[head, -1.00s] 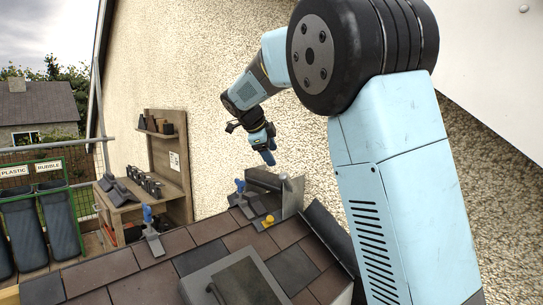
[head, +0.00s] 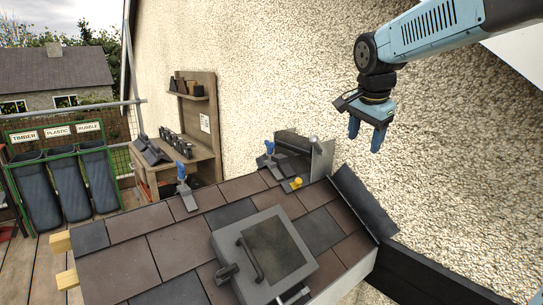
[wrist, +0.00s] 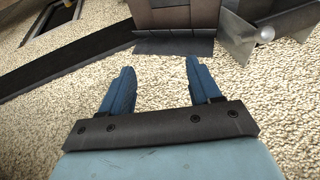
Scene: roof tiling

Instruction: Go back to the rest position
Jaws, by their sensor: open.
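My gripper (head: 366,136) hangs at the right in the head view, in front of the pebbled wall and above the right edge of the tiled roof. Its two blue fingers point down. In the wrist view my gripper (wrist: 155,82) has its fingers spread apart with nothing between them. The gripper is open and touches nothing that I can see. My arm reaches in from the upper right corner of the head view.
The tiled roof (head: 130,262) carries a grey hatch (head: 225,240), two blue-handled tools (head: 184,185) (head: 269,160), a yellow item (head: 296,183) and upright metal flashing (head: 322,158). A wooden shelf bench (head: 205,155) and green-framed bins (head: 66,190) stand at the left. The wall area around the gripper is clear.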

